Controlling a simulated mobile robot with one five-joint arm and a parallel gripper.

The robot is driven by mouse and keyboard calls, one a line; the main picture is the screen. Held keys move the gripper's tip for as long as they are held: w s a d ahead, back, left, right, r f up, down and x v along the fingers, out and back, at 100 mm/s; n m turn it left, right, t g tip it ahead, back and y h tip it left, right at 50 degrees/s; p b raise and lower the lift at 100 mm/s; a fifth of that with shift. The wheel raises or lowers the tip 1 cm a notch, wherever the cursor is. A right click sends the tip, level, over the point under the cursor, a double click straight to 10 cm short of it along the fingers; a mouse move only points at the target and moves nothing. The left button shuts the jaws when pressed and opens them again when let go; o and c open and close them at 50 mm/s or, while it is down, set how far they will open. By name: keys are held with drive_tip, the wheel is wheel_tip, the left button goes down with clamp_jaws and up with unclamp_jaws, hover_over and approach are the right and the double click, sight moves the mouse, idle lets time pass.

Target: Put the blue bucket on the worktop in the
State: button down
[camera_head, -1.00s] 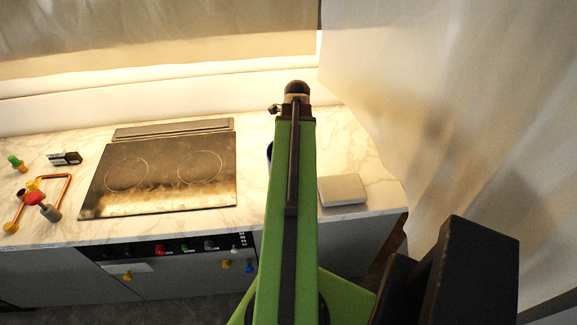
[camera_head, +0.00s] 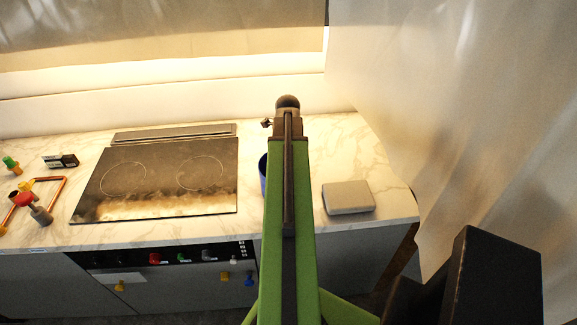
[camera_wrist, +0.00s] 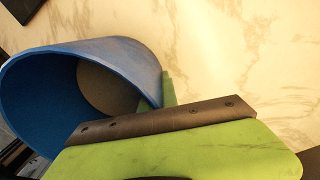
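The blue bucket (camera_head: 263,175) shows in the head view as a narrow strip just left of my arm, which hides most of it. It appears on the marble worktop (camera_head: 345,150), between the hob and the grey box. In the wrist view the bucket (camera_wrist: 30,100) fills the left side, with its open mouth and pale inner bottom visible. My gripper (camera_wrist: 167,106) shows there as a large green part with a dark bar and a thin green strip, both against the bucket's right side. Whether it grips the wall is unclear. The head view hides the fingers behind my arm.
A black hob (camera_head: 155,180) lies to the left. A flat grey box (camera_head: 348,197) lies right of my arm, near the front edge. A copper pipe with valves (camera_head: 40,195) and a small dark box (camera_head: 60,161) are at the far left. A pale curtain (camera_head: 450,120) hangs at the right.

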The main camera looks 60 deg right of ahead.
drive_tip(key=shift+f, duration=0.25)
drive_tip(key=c, duration=1.6)
unclamp_jaws()
drive_tip(key=shift+r, duration=0.15)
drive_tip(key=shift+c, duration=0.2)
wheel_tip(320, 180, up, 12)
drive_tip(key=p, duration=1.2)
drive_tip(key=shift+d+r, duration=0.1)
drive_tip(key=shift+r, duration=0.15)
drive_tip(key=shift+f, duration=0.1)
